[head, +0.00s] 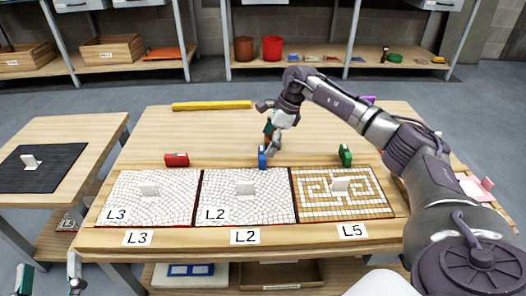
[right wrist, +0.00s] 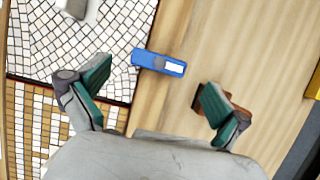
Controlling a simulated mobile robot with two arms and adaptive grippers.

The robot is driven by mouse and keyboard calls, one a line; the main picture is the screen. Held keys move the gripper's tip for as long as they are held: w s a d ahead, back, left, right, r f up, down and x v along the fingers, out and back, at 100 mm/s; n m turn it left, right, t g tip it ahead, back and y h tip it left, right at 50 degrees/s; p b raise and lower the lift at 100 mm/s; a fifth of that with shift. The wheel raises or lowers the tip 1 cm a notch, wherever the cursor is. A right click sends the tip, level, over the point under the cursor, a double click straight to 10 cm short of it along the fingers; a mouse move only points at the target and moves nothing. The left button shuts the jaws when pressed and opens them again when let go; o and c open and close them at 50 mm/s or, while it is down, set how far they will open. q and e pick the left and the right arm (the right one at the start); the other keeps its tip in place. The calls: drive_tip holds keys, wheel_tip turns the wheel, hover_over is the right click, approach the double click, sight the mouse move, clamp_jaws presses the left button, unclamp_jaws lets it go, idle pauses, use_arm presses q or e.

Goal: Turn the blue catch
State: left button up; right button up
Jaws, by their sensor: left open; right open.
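The blue catch (head: 262,157) sits at the back edge of the middle panel, L2 (head: 275,207). In the right wrist view the blue catch (right wrist: 145,58) lies across the panel's edge, its white-marked end over the bare wood. My right gripper (head: 270,133) is open and empty just behind and above it. Its spread fingers (right wrist: 153,90) show in the right wrist view with the catch beyond them, not between their tips. My left gripper (head: 49,276) is open and empty at the lower left, in front of the table.
A red catch (head: 177,160) stands behind panel L3 (head: 175,212), a green catch (head: 345,155) behind panel L5 (head: 373,207). Small white upright pieces stand on the panels. A yellow bar (head: 212,105) lies at the back. The wood (head: 210,135) between is clear.

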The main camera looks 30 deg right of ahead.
drive_tip(key=v, duration=0.7)
idle(0.4)
